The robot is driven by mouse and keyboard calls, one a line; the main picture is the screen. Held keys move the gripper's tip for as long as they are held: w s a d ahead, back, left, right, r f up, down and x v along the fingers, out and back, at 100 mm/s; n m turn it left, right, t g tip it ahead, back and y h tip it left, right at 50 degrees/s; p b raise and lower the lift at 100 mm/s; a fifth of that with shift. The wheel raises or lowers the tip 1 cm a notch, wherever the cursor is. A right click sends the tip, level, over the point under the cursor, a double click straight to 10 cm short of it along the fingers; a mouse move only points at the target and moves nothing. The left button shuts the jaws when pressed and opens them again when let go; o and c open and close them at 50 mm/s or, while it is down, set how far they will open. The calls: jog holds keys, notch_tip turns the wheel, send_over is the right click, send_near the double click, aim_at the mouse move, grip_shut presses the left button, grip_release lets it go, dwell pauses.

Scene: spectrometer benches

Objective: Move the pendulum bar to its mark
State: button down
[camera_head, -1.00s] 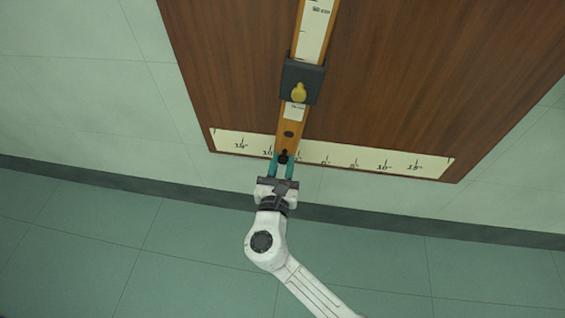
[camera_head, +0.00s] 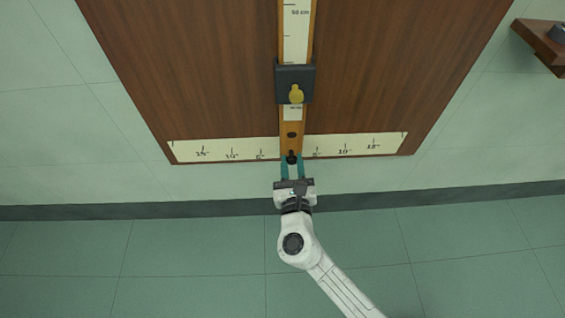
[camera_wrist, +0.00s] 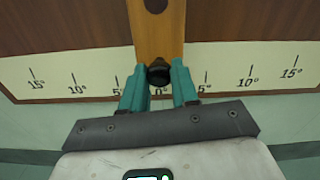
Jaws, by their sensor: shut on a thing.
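The pendulum bar (camera_head: 291,143) is a long orange-brown wooden strip with a pale scale, hanging in front of a dark wood board. A dark sliding block (camera_head: 283,84) with a yellow knob sits on it. My gripper (camera_head: 291,160) is shut on the black knob at the bar's lower end; the knob (camera_wrist: 158,73) shows between the teal fingers in the wrist view. The pale angle scale (camera_head: 350,146) runs along the board's lower edge, marked in degrees each way. In the wrist view the bar's end (camera_wrist: 157,40) stands over the scale's middle, close above the 0° mark (camera_wrist: 160,92).
The wooden board (camera_head: 400,70) fills the wall behind the bar. A brown wall shelf (camera_head: 543,45) with a grey object juts out at the upper right. The green floor (camera_head: 180,265) below the board is clear.

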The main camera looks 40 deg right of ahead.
jog(key=shift+r, duration=0.1)
jog(key=c, duration=0.8)
grip_release()
jog(key=shift+c, duration=0.2)
jog(key=shift+a, duration=0.1)
jog(key=p+v, duration=0.1)
jog(key=v, duration=0.9)
jog(key=shift+s+a+p, duration=0.15)
jog(key=shift+s+p, duration=0.1)
jog(key=shift+p, duration=0.15)
